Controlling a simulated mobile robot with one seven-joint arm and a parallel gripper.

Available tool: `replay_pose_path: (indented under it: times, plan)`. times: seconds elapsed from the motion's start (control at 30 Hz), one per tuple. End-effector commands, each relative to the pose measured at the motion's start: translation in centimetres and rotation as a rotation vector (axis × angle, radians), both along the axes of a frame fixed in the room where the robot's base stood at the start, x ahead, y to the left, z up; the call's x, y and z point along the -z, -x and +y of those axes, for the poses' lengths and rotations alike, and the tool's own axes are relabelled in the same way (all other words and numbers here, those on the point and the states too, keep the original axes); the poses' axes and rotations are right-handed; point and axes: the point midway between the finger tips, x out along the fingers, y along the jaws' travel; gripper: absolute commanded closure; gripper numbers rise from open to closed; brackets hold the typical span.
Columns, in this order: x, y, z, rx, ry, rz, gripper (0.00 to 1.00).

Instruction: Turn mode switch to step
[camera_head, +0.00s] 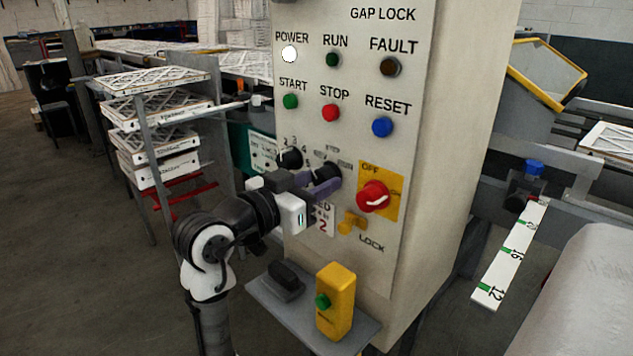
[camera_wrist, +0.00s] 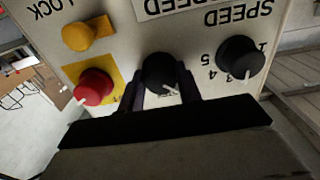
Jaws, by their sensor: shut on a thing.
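The mode switch is the black knob (camera_head: 326,171) on the grey control panel (camera_head: 410,130), left of the red rotary switch. My gripper (camera_head: 318,184) reaches in from the left and is shut on this knob. In the wrist view, which is upside down, the knob (camera_wrist: 158,70) sits between my two dark fingers (camera_wrist: 161,84). Its white pointer line points to the lower right in that view. Small labels around the knob are too blurred to read, and my fingers hide part of them.
A numbered black speed knob (camera_head: 289,158) is close on the left. The red rotary switch (camera_head: 373,196) on its yellow plate and a yellow lock knob (camera_head: 352,222) are close on the right. Below, a shelf (camera_head: 262,300) carries a yellow button box (camera_head: 336,300).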

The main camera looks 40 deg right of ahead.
Motion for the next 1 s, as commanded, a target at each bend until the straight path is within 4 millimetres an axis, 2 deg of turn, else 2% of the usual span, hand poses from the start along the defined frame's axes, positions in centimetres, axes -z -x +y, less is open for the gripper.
replay_pose_path:
  times: [0.37,1.0]
  plan:
    - [0.17,-0.02,0.0,0.0,-0.006,-0.08,0.89]
    - [0.19,-0.11,0.03,-0.001,-0.044,-0.577,0.89]
